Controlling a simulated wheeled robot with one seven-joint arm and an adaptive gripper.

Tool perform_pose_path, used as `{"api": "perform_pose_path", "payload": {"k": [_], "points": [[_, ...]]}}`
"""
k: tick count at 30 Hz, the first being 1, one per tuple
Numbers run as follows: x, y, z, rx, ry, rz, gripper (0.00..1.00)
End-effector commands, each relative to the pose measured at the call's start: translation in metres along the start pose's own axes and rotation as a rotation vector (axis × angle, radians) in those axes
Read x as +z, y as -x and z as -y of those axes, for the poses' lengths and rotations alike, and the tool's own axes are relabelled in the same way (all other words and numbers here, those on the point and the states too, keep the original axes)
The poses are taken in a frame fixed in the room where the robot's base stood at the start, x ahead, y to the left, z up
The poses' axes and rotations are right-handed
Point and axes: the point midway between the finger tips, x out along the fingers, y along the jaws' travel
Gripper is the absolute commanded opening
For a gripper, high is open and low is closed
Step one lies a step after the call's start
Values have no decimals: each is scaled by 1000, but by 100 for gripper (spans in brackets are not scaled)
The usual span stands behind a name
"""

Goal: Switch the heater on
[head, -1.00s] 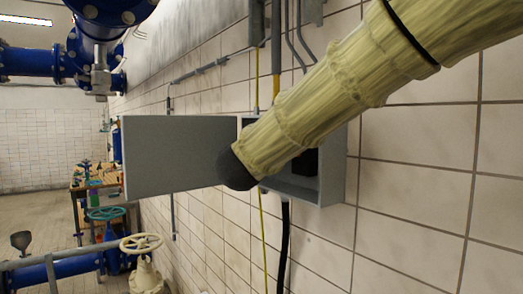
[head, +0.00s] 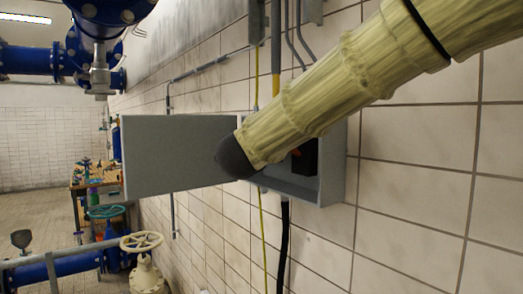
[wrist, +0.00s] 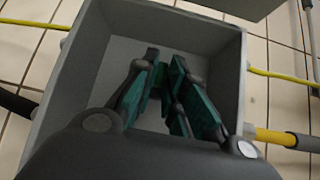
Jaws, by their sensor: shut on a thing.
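A grey wall box (head: 333,170) has its door (head: 165,155) swung open to the left. Inside it is a black heater switch (head: 305,160) with a red part, partly covered by my arm in the head view. In the wrist view, my gripper (wrist: 163,62) reaches into the box (wrist: 75,70) with its teal-padded fingers close together. It is shut on the switch, but the fingers hide the switch and the exact contact there. My gripper is hidden behind my arm in the head view.
Yellow and black cables (head: 284,245) run down from the box. Conduits run along the tiled wall above it. Blue pipes and a cream valve wheel (head: 141,242) stand at the lower left. The wall to the right is bare.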

Motion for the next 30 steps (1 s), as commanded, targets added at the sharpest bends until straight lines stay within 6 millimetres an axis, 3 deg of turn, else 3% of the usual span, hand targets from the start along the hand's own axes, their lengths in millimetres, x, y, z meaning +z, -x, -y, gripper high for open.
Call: {"api": "perform_pose_path", "payload": {"k": [2, 3, 6, 19, 30], "points": [[0, 0, 0, -1, 0, -1, 0], [0, 0, 0, -1, 0, -1, 18], [0, 0, 0, -1, 0, -1, 35], [0, 7, 1, -1, 0, 0, 35], [-1, 68, 1, -1, -2, 1, 35]]}}
